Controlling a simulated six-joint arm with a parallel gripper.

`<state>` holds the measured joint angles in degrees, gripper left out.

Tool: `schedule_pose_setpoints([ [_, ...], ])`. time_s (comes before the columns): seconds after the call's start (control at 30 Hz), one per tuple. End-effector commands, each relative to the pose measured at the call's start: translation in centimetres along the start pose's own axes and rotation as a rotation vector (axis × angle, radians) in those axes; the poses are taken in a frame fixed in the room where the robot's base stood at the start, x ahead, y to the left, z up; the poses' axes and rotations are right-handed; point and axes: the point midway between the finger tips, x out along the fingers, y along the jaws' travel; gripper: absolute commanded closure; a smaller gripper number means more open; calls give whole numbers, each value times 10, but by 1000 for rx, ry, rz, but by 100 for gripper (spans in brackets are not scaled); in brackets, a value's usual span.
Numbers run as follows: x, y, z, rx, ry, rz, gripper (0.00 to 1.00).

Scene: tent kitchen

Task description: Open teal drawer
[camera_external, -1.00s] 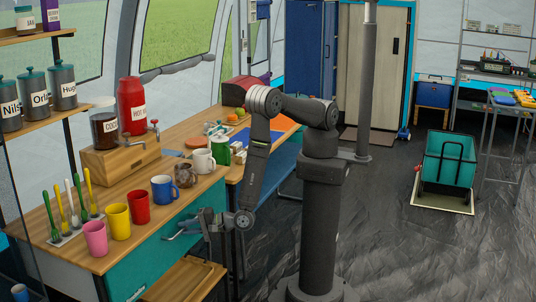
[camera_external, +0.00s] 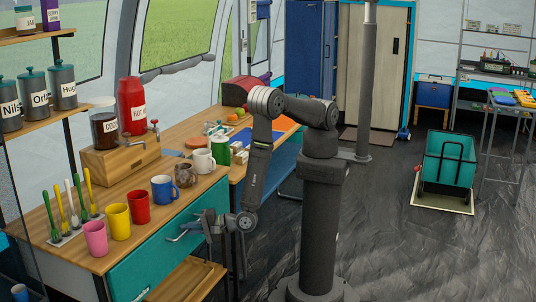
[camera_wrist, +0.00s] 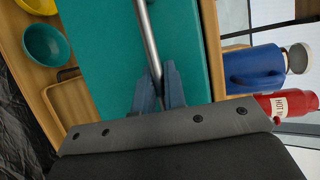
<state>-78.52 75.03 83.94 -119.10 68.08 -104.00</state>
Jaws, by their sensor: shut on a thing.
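The teal drawer (camera_external: 155,257) is under the front edge of the wooden counter; its front stands slightly out from the counter. Its metal bar handle (camera_external: 189,229) runs across the front. My gripper (camera_external: 203,225) is at the handle, its jaws closed around the bar. In the wrist view the teal front (camera_wrist: 105,50) fills the middle, and the fingers of my gripper (camera_wrist: 160,88) are shut on the silver handle (camera_wrist: 149,40). The drawer's inside is not visible.
Several mugs, including a blue mug (camera_external: 164,190) and a pink mug (camera_external: 95,238), stand along the counter (camera_external: 70,255) above the drawer. A wooden shelf (camera_external: 185,283) is below it. In the wrist view, a teal bowl (camera_wrist: 46,45) sits on that shelf.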

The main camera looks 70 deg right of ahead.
Motion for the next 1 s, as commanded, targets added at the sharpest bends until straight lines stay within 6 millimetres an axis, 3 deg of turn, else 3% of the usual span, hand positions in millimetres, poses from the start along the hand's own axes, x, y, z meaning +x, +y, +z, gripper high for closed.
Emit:
schedule_pose_setpoints([
  [0.27, -57, 13, 25, -2, -7, 0, 100],
  [0.7, -167, 37, 69, -1, -5, 0, 100],
  [1.0, -221, 50, 91, -1, -3, 0, 100],
])
